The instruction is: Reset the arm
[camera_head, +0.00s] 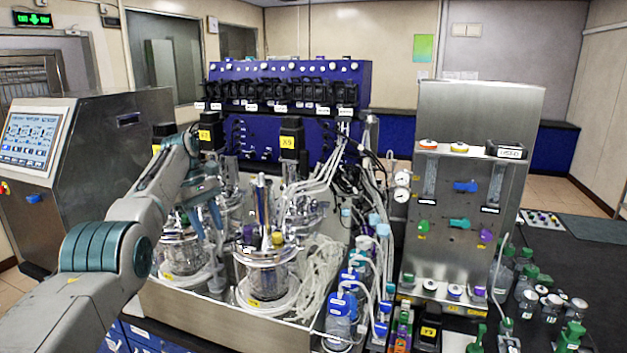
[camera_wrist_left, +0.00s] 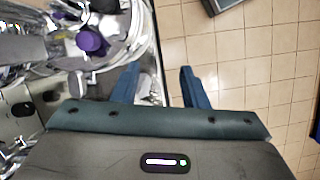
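My left arm comes in from the left in the head view. Its left gripper (camera_head: 207,222) hangs over the front-left part of the bioreactor station, close to the glass vessels. In the left wrist view the two blue fingers of the left gripper (camera_wrist_left: 158,80) are spread apart with nothing between them. Below them are the station's edge and the tiled floor. A glass bioreactor vessel (camera_head: 267,276) with a metal lid stands right of the gripper. Another glass vessel (camera_head: 181,252) stands below it, partly hidden by my arm. My right gripper is not in view.
A steel cabinet with a touch screen (camera_head: 33,138) stands at the left. A blue pump panel (camera_head: 290,130) rises behind the vessels. Pale tubing (camera_head: 318,275) and small bottles crowd the middle. A steel flow-meter panel (camera_head: 465,200) and a dark bench (camera_head: 585,275) with bottles are at the right.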

